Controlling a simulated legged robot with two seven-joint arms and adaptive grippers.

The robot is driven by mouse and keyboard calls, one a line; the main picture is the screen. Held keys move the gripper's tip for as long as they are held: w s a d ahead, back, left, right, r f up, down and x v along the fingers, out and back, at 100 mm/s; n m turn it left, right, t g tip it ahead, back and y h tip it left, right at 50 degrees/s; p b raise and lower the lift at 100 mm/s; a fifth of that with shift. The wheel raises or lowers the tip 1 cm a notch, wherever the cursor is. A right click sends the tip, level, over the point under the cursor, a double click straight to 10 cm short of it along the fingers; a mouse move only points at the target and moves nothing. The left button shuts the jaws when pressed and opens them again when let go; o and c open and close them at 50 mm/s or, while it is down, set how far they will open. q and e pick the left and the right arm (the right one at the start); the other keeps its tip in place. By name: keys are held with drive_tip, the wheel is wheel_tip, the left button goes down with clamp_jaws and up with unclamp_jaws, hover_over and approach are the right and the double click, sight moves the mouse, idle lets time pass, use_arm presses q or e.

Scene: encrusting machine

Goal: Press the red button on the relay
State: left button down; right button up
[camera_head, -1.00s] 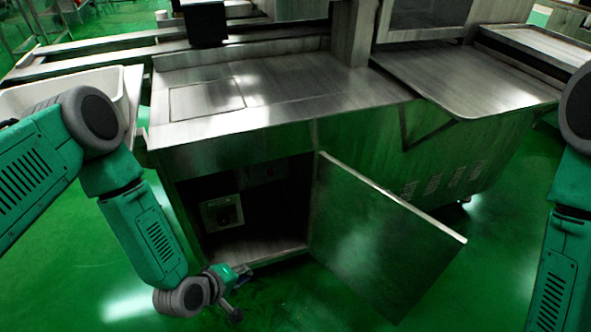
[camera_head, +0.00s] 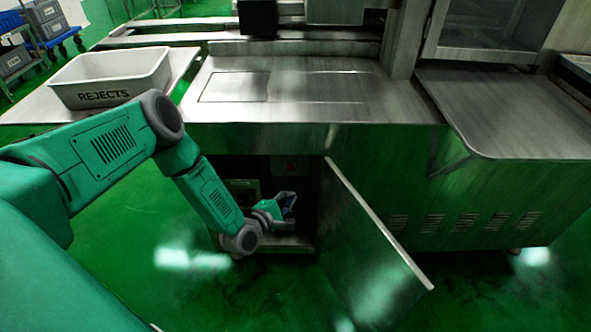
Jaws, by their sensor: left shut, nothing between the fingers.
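My left gripper (camera_head: 289,203) is at the open front of the machine's lower cabinet (camera_head: 292,242), low in the opening. It is shut and looks empty. I cannot tell for sure whether this is the relay's red button. Another grey box (camera_head: 241,186) sits to the left inside, partly hidden by my left arm. My right gripper is not in view.
The cabinet door (camera_head: 368,255) stands open on the right of the opening. The steel worktop (camera_head: 300,107) overhangs the cabinet. A white REJECTS bin (camera_head: 112,75) rests at the upper left. Green floor (camera_head: 215,300) is free in front.

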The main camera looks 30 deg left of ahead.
sight(290, 168)
use_arm(q)
drive_tip(key=w+a+b, duration=0.1)
drive_tip(key=w, duration=0.1)
drive_tip(key=w+a+b, duration=0.1)
drive_tip(key=w+a, duration=0.1)
drive_tip(key=w, duration=0.1)
drive_tip(key=w+a+b, duration=0.1)
drive_tip(key=w, duration=0.1)
drive_tip(key=shift+w+a+b, duration=0.25)
drive_tip(key=shift+a+b, duration=0.1)
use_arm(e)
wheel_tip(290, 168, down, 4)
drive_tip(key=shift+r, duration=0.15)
use_arm(q)
drive_tip(key=shift+d, duration=0.2)
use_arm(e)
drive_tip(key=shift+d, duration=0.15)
use_arm(q)
drive_tip(key=shift+a, duration=0.15)
idle(0.5)
